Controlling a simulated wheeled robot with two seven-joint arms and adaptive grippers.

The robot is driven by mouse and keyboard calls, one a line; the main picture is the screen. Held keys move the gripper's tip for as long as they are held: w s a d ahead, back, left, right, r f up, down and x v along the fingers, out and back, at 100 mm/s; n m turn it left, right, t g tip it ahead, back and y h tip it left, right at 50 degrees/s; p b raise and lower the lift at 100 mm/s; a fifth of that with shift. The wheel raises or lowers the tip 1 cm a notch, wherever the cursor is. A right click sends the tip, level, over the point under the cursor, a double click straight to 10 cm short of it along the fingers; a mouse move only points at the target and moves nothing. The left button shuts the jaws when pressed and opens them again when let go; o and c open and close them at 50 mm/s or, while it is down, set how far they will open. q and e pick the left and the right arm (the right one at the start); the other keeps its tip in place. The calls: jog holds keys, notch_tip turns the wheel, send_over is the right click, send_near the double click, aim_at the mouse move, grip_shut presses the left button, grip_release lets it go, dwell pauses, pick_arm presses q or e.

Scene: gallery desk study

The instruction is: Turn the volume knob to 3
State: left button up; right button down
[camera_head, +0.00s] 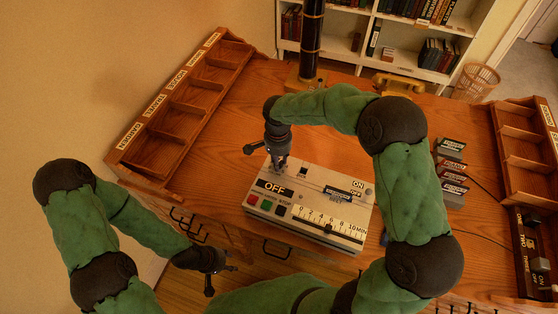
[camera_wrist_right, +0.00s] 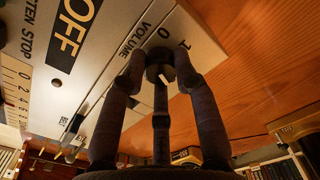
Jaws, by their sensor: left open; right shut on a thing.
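A cream control box (camera_head: 330,222) sits on the wooden desk, with an OFF label, a row of coloured buttons and a 0 to 10 scale. My right gripper (camera_head: 280,163) points down at the box's far left corner. In the right wrist view its fingers (camera_wrist_right: 160,75) are closed around the dark volume knob (camera_wrist_right: 160,72), beside the word VOLUME and the numerals 0 and 1. A short white mark shows on the knob; the other numerals are hidden or out of view. My left gripper (camera_head: 220,268) is open and empty, low at the desk's front side, apart from the box.
A wooden compartment tray (camera_head: 180,100) lies along the left side, another (camera_head: 520,150) at the right. Several labelled dark blocks (camera_head: 452,172) stand right of the box. A dark column (camera_head: 312,40) rises at the back. Bare desk (camera_head: 235,150) lies left of the box.

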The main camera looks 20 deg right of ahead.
jog(key=shift+s+a+f+m, duration=0.15)
jog(key=shift+a+f+m, duration=0.1)
jog(key=shift+m, duration=0.35)
jog(key=shift+r, duration=0.1)
jog(key=c, duration=1)
grip_release()
jog(key=shift+w+a, duration=0.15)
jog(key=shift+w, duration=0.05)
jog(key=shift+o, duration=0.2)
jog(key=shift+r, duration=0.15)
jog(key=shift+r, duration=0.2)
notch_tip(320, 180, up, 12)
jog(key=shift+f, duration=0.25)
